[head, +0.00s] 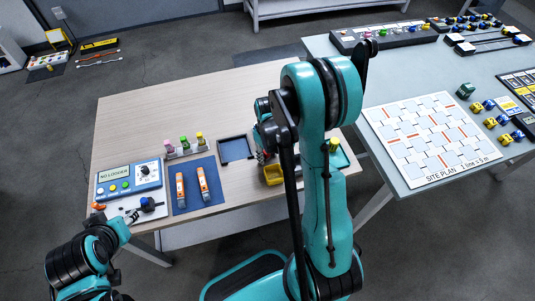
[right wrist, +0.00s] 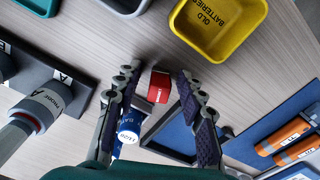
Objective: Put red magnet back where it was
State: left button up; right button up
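The red magnet (right wrist: 159,87), a small red block with a pale label, shows in the right wrist view between the fingers of my right gripper (right wrist: 157,76). The fingers stand apart, with a gap on each side of the magnet. It appears to be over bare wood beside a dark-rimmed tray with a blue floor (right wrist: 178,128); whether it touches the table is unclear. In the head view my right arm hides the magnet, and the tray (head: 235,149) shows left of the arm. My left gripper (head: 128,219) is by the logger panel (head: 130,178); its fingers are too small to judge.
A yellow OLD BATTERIES bin (right wrist: 225,25) is near the right gripper. A blue labelled cylinder (right wrist: 130,125) is by the left finger. A dark rack with a grey labelled probe (right wrist: 42,107) is at left. Orange devices (head: 203,184) lie on a blue mat (head: 191,202).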

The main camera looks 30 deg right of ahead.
jog(key=shift+r, duration=0.25)
notch_tip(320, 180, up, 12)
jog(key=f+p, duration=0.1)
jog(key=p, duration=0.4)
jog(key=s+a+r+m+t, duration=0.1)
jog(key=s+a+r+t, duration=0.2)
jog(key=s+a+r, duration=0.2)
jog(key=s+a+r+t, duration=0.4)
jog(key=s+a+r, duration=0.1)
jog(key=r, duration=0.4)
jog(key=shift+s+a+r+m, duration=0.35)
jog(key=shift+s+m, duration=0.05)
